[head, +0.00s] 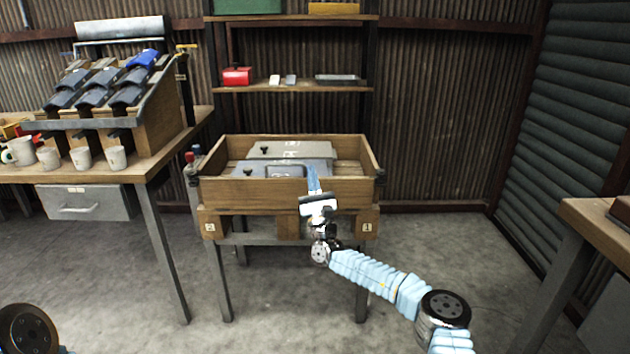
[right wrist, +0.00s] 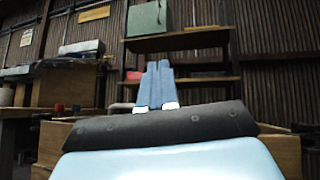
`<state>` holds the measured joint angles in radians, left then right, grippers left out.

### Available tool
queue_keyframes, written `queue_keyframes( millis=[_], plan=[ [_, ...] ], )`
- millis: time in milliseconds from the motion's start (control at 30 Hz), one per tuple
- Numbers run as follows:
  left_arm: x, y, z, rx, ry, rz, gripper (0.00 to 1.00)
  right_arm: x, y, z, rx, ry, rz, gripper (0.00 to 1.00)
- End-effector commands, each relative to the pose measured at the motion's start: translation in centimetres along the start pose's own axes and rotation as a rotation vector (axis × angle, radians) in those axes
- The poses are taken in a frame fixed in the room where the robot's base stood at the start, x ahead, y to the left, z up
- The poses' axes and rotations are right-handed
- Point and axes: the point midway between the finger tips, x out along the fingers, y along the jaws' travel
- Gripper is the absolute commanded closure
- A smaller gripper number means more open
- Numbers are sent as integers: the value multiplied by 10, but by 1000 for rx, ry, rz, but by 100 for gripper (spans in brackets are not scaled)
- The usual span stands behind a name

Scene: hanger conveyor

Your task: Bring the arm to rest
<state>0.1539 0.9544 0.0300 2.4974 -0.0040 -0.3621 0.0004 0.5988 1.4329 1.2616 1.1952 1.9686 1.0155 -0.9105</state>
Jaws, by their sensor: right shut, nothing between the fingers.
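My right gripper (head: 314,182) is in the head view, in front of the wooden crate. Its blue fingers point up and overlap the crate's front wall in the picture. The fingers are close together and empty. In the right wrist view the two blue fingers (right wrist: 156,84) stand side by side, pointing at the shelves. My right arm comes in from the lower right, bent low over the floor. My left gripper is not in view; only a dark round part of my body shows at the lower left.
The wooden crate (head: 237,192) on a metal-legged stand holds flat grey pieces (head: 283,169). Shelves (head: 293,88) stand behind it. At the left is a table (head: 165,157) with mugs (head: 82,157) and a sloped rack. Another table (head: 598,222) is at the right. The floor between is clear.

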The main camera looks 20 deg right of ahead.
Motion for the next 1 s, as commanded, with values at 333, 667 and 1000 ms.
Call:
queue_keyframes(
  millis=[333,667,1000],
  plan=[
    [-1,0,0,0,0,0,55,-21,-3,36,-1,-1,3,100],
    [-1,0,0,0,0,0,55,-83,146,78,38,-92,497,100],
    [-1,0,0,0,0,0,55,-330,302,109,-27,-145,1439,100]
  ],
)
